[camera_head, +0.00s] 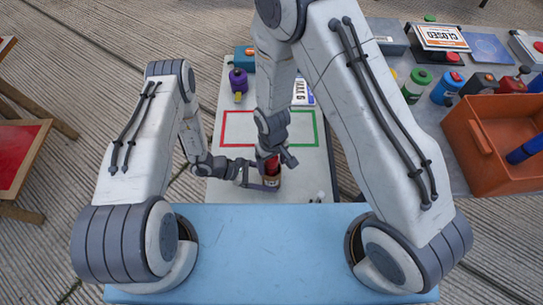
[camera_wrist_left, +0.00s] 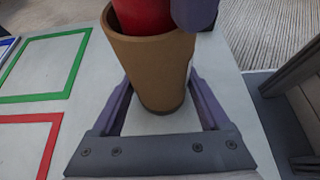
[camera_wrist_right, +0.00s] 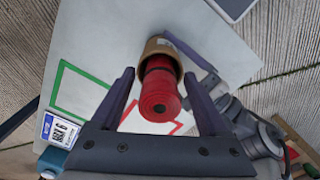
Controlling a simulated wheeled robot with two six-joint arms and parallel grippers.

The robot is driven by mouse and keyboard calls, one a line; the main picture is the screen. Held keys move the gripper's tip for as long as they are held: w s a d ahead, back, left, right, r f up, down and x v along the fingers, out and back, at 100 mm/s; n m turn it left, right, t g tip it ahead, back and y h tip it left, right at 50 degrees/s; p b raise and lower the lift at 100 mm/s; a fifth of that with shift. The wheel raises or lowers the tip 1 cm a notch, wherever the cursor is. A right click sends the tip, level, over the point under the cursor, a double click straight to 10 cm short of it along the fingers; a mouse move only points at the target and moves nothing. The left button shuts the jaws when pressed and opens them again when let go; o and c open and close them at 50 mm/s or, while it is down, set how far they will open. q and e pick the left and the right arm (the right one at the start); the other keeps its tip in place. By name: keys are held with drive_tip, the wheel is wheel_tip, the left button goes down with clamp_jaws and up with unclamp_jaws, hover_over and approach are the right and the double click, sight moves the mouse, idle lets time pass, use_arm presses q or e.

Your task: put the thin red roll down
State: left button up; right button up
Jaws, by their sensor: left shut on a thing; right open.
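The thin red roll (camera_wrist_right: 160,100) stands in a brown cup-like holder (camera_wrist_left: 150,65), its upper part sticking out; its lower part is hidden inside. It also shows in the head view (camera_head: 272,166). My left gripper (camera_head: 262,182) is shut on the brown holder, which is upright or nearly so near the front of the grey table. My right gripper (camera_wrist_right: 163,88) is open above, its fingers on either side of the roll with gaps showing. One right finger shows beside the roll at the top of the left wrist view.
The grey table (camera_head: 225,190) has a red outline (camera_head: 223,128) and a green outline (camera_head: 316,128), both empty where visible. An orange crate (camera_head: 470,150) is on the right table.

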wheel_tip(320, 180, up, 12)
drive_tip(key=shift+r, duration=0.1)
drive_tip(key=s+d+r, duration=0.2)
drive_tip(key=s+r, duration=0.5)
drive_tip(key=s+d+r+n+y, duration=0.1)
drive_tip(key=s+d+r, duration=0.1)
drive_tip(key=s+r, duration=0.5)
drive_tip(key=shift+d+r, duration=0.25)
drive_tip(key=shift+r, duration=0.5)
drive_tip(key=shift+w, duration=0.1)
use_arm(q)
drive_tip(key=o, duration=0.8)
drive_tip(key=shift+o, duration=0.2)
drive_tip(key=shift+a+r, duration=0.1)
